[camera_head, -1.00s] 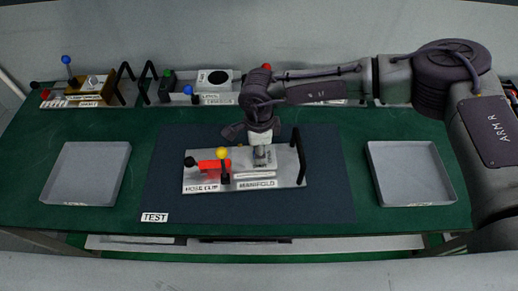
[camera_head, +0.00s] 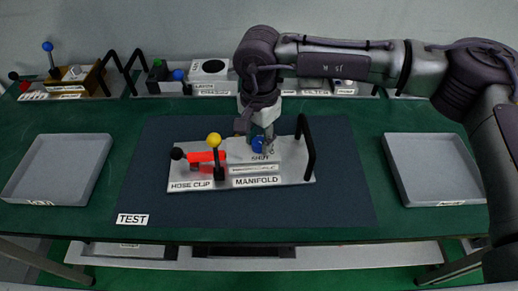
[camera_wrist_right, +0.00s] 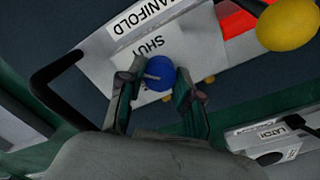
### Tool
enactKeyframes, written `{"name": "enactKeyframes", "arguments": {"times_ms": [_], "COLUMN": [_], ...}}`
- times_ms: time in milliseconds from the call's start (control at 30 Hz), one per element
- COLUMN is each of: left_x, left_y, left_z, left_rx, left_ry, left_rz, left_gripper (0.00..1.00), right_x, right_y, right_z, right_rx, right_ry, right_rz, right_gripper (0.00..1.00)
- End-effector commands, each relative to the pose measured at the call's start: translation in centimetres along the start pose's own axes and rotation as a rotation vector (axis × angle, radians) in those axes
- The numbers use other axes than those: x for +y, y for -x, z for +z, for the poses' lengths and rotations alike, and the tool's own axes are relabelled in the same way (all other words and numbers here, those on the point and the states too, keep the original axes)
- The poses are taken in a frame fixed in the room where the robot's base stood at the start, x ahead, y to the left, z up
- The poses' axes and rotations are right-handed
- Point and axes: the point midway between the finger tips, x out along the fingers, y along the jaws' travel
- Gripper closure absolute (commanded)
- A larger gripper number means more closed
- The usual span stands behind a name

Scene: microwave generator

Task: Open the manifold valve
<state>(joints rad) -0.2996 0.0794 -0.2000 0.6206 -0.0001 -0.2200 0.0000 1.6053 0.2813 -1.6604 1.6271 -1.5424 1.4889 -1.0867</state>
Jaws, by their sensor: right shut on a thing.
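The manifold unit (camera_head: 295,172) is a grey plate labelled HOSE CLIP and MANIFOLD, with a black handle at its right end. It lies on the dark TEST mat (camera_head: 340,195). A blue knob (camera_head: 257,145) stands at the back of it, beside a SHUT label, and shows between the fingers in the right wrist view (camera_wrist_right: 157,73). My right gripper (camera_head: 262,137) reaches down from behind and is shut on this knob. A yellow-knobbed lever (camera_head: 214,140) stands upright left of it, next to a red clip part (camera_head: 204,157). My left gripper is out of view.
Empty grey trays stand left (camera_head: 60,170) and right (camera_head: 435,168) of the mat. Other units line the back edge, including a brown one with a blue-knobbed lever (camera_head: 48,47) and one labelled LATCH in the right wrist view (camera_wrist_right: 275,145). My right arm spans the back right.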

Motion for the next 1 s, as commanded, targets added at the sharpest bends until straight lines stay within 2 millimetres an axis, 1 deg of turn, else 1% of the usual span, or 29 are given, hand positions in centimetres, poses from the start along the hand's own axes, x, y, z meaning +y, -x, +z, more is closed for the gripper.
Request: {"name": "enactKeyframes", "arguments": {"times_ms": [33,200,400,700,1000], "left_x": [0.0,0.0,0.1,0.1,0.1], "left_y": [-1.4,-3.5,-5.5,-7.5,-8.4], "left_z": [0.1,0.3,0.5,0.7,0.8], "left_rx": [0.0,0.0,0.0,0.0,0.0], "left_ry": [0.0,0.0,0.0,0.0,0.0], "left_rz": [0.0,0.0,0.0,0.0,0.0], "left_gripper": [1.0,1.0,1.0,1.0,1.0], "right_x": [0.0,0.0,0.0,0.0,0.0], "right_y": [-0.7,-0.7,-0.5,-0.3,-0.1], "right_z": [-0.1,0.0,0.0,0.0,0.0], "right_rx": [0.002,0.0,0.001,0.0,-0.001], "right_ry": [0.043,0.204,0.391,0.629,0.766], "right_rz": [-0.002,0.0,-0.001,0.0,0.0], "right_gripper": [1.0,1.0,1.0,1.0,1.0]}}
